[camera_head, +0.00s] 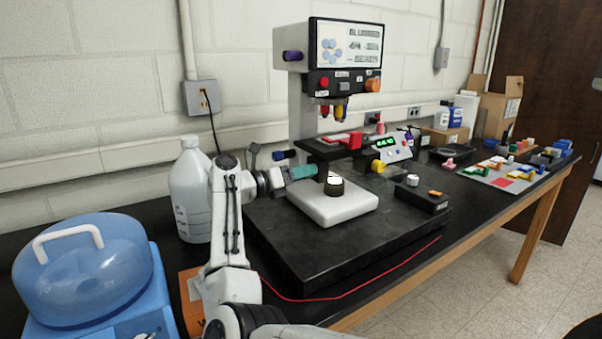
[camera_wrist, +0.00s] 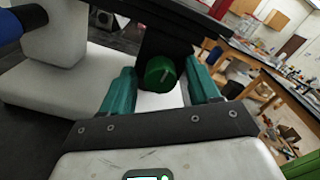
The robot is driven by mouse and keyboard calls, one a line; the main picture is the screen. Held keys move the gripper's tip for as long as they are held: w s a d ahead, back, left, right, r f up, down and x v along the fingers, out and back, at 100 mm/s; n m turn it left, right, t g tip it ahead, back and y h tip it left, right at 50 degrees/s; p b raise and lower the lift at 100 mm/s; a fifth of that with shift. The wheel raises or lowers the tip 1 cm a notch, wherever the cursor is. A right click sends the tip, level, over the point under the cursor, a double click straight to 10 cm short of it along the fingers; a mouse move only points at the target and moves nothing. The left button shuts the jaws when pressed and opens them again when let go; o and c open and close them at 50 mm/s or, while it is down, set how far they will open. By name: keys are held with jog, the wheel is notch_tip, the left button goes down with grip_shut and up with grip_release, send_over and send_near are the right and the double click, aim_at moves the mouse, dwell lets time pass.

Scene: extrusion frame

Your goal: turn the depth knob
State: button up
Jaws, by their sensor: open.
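A green round knob (camera_wrist: 160,74) with a pale pointer line sits on the dark upright of the bench instrument, in the wrist view. I take it as the depth knob, though no label is readable. My gripper (camera_wrist: 160,68) is open, with one teal finger on each side of the knob. Dark gaps show between the fingers and the knob, so it is not clasped. In the head view my gripper (camera_head: 314,170) reaches from the left to the upright below the stage, and the green knob is not discernible there.
The instrument's white base (camera_head: 340,208) stands on a black slab (camera_head: 300,250). A dark stage with a red block (camera_head: 355,140) lies above my gripper. A blue-ended knob (camera_head: 284,154) is just left of the stage. A white jug (camera_head: 190,190) and blue-lidded machine (camera_head: 85,265) stand left.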

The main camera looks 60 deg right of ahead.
jog(key=c, duration=1)
jog(key=shift+n, duration=0.4)
jog(key=shift+n+p, duration=1)
jog(key=shift+n, duration=2.9)
jog(key=o, duration=1)
